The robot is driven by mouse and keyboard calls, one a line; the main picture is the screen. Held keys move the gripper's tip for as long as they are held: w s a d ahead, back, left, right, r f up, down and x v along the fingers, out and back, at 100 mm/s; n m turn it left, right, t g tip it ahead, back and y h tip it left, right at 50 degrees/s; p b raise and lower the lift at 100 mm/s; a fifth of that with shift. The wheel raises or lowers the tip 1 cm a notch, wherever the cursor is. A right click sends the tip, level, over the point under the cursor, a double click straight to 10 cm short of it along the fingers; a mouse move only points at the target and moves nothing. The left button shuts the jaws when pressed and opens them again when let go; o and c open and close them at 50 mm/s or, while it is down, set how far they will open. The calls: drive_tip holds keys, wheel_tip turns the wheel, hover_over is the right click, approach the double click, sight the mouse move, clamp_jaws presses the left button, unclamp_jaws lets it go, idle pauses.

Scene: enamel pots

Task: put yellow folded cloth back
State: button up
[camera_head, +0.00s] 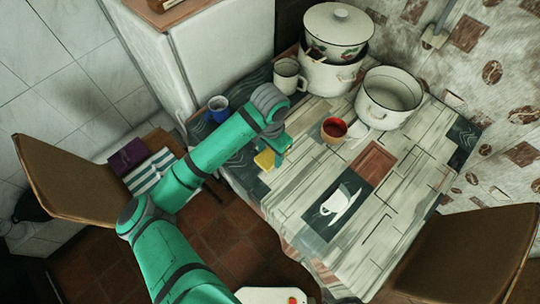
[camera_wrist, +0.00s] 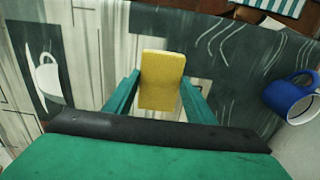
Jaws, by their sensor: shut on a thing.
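The yellow folded cloth (camera_head: 264,159) is at the left part of the table, below my forearm in the head view. In the wrist view the yellow folded cloth (camera_wrist: 161,80) stands out between the two green fingers. My gripper (camera_wrist: 160,98) is shut on it, with a finger along each side. In the head view my gripper (camera_head: 276,150) is partly hidden by my arm. I cannot tell whether the cloth touches the tabletop or is held just above it.
A blue mug (camera_head: 218,108) stands close by on the table (camera_head: 385,215). A white mug (camera_head: 288,76), red cup (camera_head: 334,129), open pot (camera_head: 390,97) and stacked pots (camera_head: 336,45) stand farther back. A striped cloth (camera_head: 152,172) and purple cloth (camera_head: 128,156) lie at the left.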

sight(270, 157)
drive_tip(key=shift+w+f, duration=0.55)
drive_tip(key=shift+f, duration=1.65)
drive_tip(key=shift+f, duration=0.1)
drive_tip(key=o, duration=1.1)
